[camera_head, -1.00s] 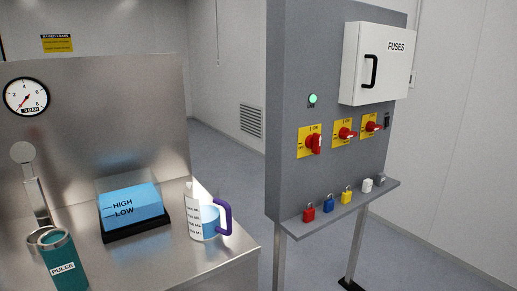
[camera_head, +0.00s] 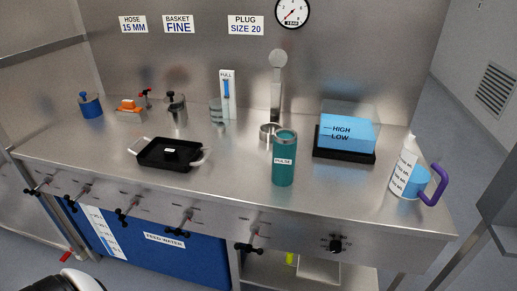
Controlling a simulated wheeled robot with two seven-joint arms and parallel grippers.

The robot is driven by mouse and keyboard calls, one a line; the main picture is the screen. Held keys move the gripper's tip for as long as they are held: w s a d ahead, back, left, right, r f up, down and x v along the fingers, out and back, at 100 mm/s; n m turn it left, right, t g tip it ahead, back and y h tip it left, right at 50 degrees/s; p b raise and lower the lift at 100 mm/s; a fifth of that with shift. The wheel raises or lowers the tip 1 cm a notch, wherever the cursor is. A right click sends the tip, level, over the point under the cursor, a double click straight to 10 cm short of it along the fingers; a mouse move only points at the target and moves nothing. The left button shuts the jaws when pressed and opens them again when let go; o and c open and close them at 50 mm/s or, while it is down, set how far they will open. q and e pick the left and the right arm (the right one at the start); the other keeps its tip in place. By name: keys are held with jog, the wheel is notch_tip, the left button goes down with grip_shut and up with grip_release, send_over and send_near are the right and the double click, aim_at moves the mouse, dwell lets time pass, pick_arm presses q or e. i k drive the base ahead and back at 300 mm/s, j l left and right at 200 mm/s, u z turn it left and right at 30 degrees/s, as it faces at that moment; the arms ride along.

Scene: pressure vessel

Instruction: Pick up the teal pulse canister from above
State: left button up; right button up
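The teal pulse canister (camera_head: 284,160) stands upright on the steel bench (camera_head: 235,185), right of the middle, with a white PULSE label facing me. Its top looks open or dark-rimmed. A steel ring fitting (camera_head: 268,131) sits just behind it to the left. Neither of my grippers shows clearly in the head view; a white and black rounded part at the bottom left seems to be part of my own body.
A black tray (camera_head: 172,166) with light handles lies left of the canister. A measuring jug (camera_head: 408,178) with a purple handle stands near the right edge. Valve handles line the bench front.

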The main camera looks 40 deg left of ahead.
aim_at(285, 140)
jog(key=u, duration=0.85)
